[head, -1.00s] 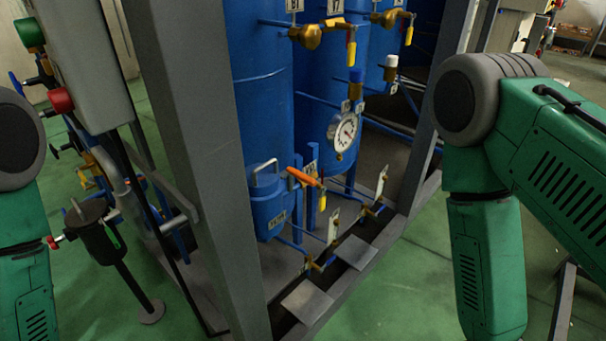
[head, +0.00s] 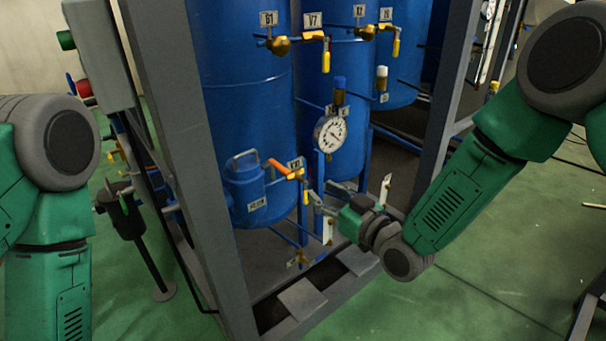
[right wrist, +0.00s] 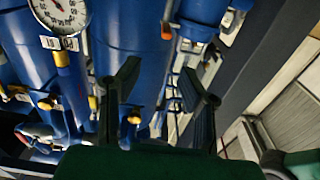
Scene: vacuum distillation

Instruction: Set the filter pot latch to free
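The filter pot (head: 246,192) is a small blue cylinder with a metal bail handle on its lid, low at the front of the frame in the head view. An orange lever (head: 284,168) with a yellow valve body sits just right of its lid. I cannot make out a separate latch on the pot. My right gripper (head: 316,196) is to the right of the orange lever and pot, apart from the pot. In the right wrist view its two dark fingers (right wrist: 160,74) stand apart with nothing clearly between them. My left arm shows at the left edge; its gripper is out of view.
A pressure gauge (head: 330,133) is above my right gripper. Tall blue tanks (head: 240,85) stand behind. A grey frame post (head: 185,170) is left of the pot, and another (head: 458,85) is to the right. Thin blue pipes and small valves (head: 300,257) lie below.

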